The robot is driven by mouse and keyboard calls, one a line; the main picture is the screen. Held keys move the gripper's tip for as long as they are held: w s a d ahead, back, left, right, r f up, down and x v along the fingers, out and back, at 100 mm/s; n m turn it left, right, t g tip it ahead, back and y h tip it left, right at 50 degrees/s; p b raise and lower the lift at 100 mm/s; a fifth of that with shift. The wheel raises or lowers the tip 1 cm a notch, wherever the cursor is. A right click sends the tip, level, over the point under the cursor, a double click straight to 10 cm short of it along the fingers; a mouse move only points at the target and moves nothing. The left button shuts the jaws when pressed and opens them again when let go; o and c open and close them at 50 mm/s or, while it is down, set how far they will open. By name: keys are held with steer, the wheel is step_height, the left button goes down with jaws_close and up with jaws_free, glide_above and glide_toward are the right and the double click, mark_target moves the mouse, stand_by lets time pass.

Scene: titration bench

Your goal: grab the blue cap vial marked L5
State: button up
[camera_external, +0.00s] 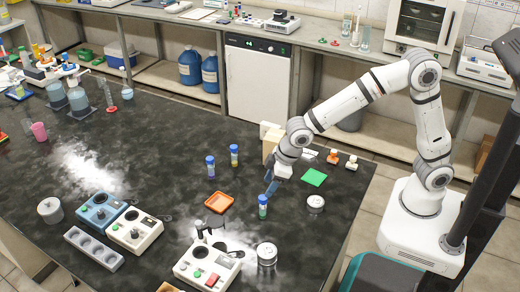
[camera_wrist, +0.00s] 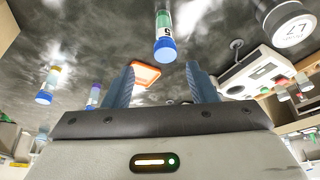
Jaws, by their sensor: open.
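A vial with a blue cap (camera_external: 263,205) and teal-green contents stands upright on the black bench, just below my gripper in the external view. In the wrist view this vial (camera_wrist: 165,35) lies ahead of and centred between my fingertips, its label partly readable as a 5. My gripper (camera_wrist: 161,68) has its two blue fingers apart with nothing between them. In the external view my gripper (camera_external: 271,188) hangs tilted beside the vial's cap.
An orange tray (camera_external: 218,202) lies left of the vial, and a green square (camera_external: 313,177) lies to the right. A white instrument (camera_external: 207,268) sits at the front.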

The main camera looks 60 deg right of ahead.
mark_target(264, 198)
steer(key=shift+w+a+f, duration=0.1)
steer(key=shift+a+f, duration=0.35)
steer(key=shift+a, duration=0.1)
steer(key=shift+w+a+f, duration=0.1)
steer(key=shift+a+f, duration=0.05)
steer(key=shift+f, duration=0.15)
steer(key=x, duration=0.2)
steer(key=p+x, duration=0.1)
steer(key=x, duration=0.4)
steer(key=shift+s+d+f, duration=0.15)
steer(key=shift+s+d, duration=0.15)
steer(key=c, duration=1.1)
